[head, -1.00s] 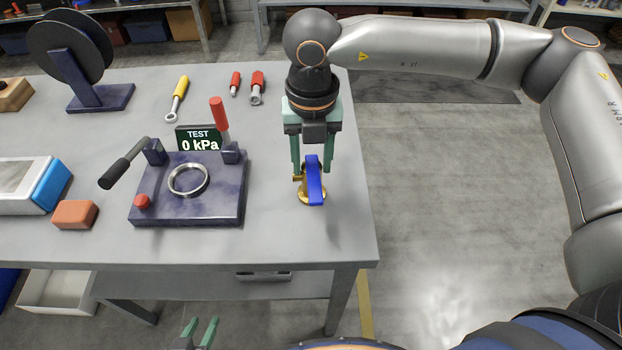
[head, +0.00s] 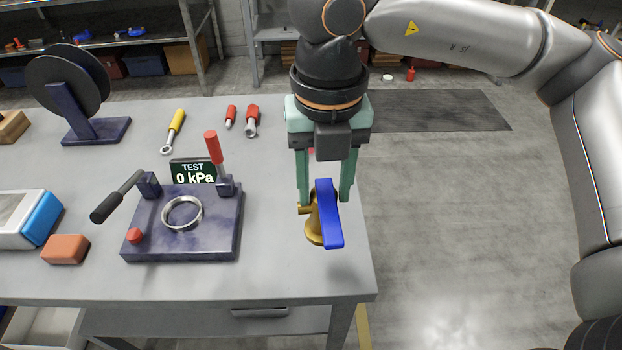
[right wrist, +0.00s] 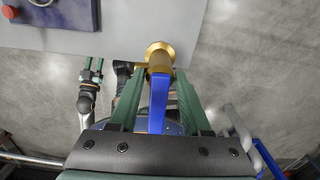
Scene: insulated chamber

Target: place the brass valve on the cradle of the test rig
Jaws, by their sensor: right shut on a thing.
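The brass valve (head: 313,228) with its blue lever (head: 328,212) is between the fingers of my right gripper (head: 325,200), which is shut on it. It hangs upright above the table's right edge, to the right of the test rig (head: 215,235). The rig is a dark blue plate; its cradle, a silver ring (head: 169,222), is empty. The right wrist view shows the valve's round brass base (right wrist: 159,46) and the lever pointing toward the wrist. My left gripper (right wrist: 93,66) shows only there, small, low beside the table, its fingers apart and empty.
The rig carries a black-handled lever (head: 118,197), an upright red-handled lever (head: 213,148), a red knob (head: 134,236) and a display (head: 193,172) reading 0 kPa. An orange block (head: 65,249) and a reel (head: 70,85) stand left; tools (head: 174,130) lie behind. Bare tabletop separates rig and valve.

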